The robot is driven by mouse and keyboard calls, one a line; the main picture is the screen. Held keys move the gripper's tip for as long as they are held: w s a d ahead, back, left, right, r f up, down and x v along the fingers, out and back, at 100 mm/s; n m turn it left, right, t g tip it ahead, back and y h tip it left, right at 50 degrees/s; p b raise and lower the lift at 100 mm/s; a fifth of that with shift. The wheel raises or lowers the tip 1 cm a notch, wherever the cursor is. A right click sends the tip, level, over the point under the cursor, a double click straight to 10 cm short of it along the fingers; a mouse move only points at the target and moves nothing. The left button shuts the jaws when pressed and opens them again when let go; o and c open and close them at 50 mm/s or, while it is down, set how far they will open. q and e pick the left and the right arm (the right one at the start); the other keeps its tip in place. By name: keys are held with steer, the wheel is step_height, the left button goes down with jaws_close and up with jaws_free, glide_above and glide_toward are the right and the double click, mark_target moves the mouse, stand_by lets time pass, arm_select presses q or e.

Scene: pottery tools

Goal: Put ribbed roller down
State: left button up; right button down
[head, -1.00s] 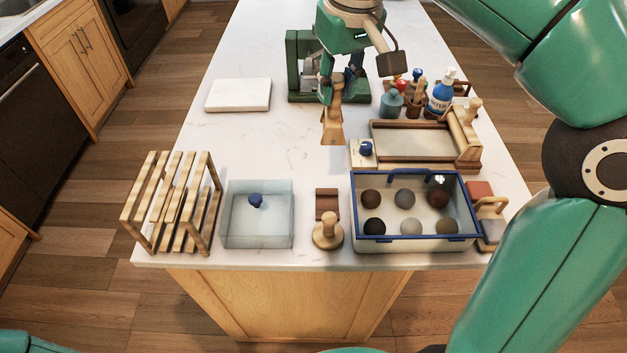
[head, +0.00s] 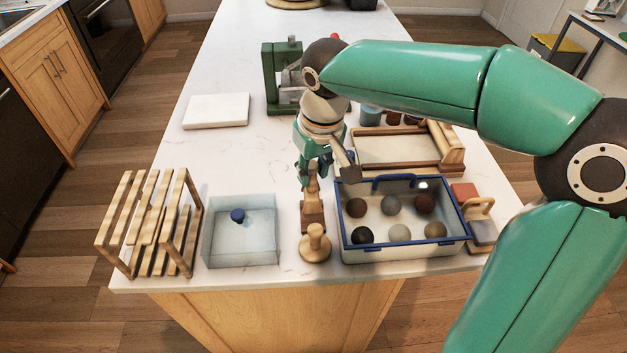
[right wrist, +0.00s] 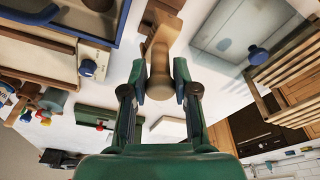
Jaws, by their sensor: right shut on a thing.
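My right gripper (head: 313,168) points down and is shut on the wooden handle of the ribbed roller (head: 312,189). The handle's round end shows between the two fingers in the right wrist view (right wrist: 160,82). The roller's wider end points toward the near edge of the counter. It is over or at a small brown block (head: 312,222), just behind a round wooden stamp (head: 315,245). I cannot tell whether the roller touches the block. Its ribs are not visible. My left gripper is out of view.
A clear bin (head: 241,259) with a blue knob stands left of the block, and a blue-rimmed tray (head: 402,242) with several balls stands close on its right. A wooden rack (head: 150,225) is at far left. A white slab (head: 216,111) lies behind. Free counter lies between slab and bin.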

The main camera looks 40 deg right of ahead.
mark_target(314, 183)
step_height(314, 183, down, 3)
steer(key=shift+f, duration=0.15)
steer(key=shift+s+f+b, duration=0.25)
steer(key=shift+f+b, duration=0.35)
steer(key=shift+f, duration=0.05)
steer(key=c, duration=1.2)
jaws_free()
steer(key=o, duration=0.3)
steer(key=shift+w+f, duration=0.1)
steer(key=shift+w, duration=0.2)
steer(key=shift+s, duration=0.15)
steer(key=shift+r, duration=0.25)
